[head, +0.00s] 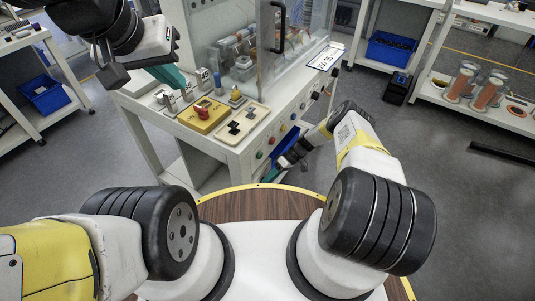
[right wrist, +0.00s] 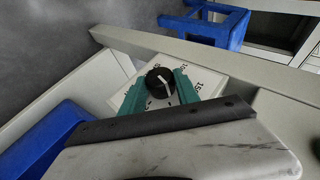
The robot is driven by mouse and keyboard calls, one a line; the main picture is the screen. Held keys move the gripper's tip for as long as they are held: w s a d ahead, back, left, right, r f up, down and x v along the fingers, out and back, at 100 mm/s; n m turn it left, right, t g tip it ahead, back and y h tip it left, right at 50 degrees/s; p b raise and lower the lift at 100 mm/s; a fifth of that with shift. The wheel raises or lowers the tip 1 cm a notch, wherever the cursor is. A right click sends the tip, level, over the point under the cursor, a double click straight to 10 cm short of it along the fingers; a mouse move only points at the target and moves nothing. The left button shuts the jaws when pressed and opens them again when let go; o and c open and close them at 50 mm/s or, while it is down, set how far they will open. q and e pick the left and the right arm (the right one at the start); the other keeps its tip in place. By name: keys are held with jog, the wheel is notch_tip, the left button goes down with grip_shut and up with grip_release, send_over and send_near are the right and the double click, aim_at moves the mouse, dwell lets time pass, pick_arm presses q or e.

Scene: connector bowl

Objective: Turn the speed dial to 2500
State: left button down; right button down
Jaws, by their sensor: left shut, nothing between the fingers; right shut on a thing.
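The speed dial (right wrist: 160,82) is a round black knob with a white pointer line, on a white plate (right wrist: 210,83) with printed numbers in the right wrist view. Some numbers are partly covered, and I cannot read the exact setting. My right gripper (right wrist: 159,92) has its teal fingers on either side of the knob and is shut on it. In the head view, my right gripper (head: 274,172) is low at the workbench's front side, and the dial is hidden there. My left gripper (head: 172,77) is shut and empty above the bench's left end.
The white workbench (head: 232,150) carries a yellow box (head: 202,117) with a red knob and a beige tray (head: 262,112) with black parts. Colored buttons line its front. A glass-doored cabinet stands behind. Blue bins (head: 392,50) sit on nearby shelves.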

jog(key=c, duration=0.9)
grip_release()
jog(key=v, duration=0.7)
jog(key=shift+d+r, duration=0.25)
jog(key=shift+r, duration=0.05)
jog(key=shift+w, duration=0.1)
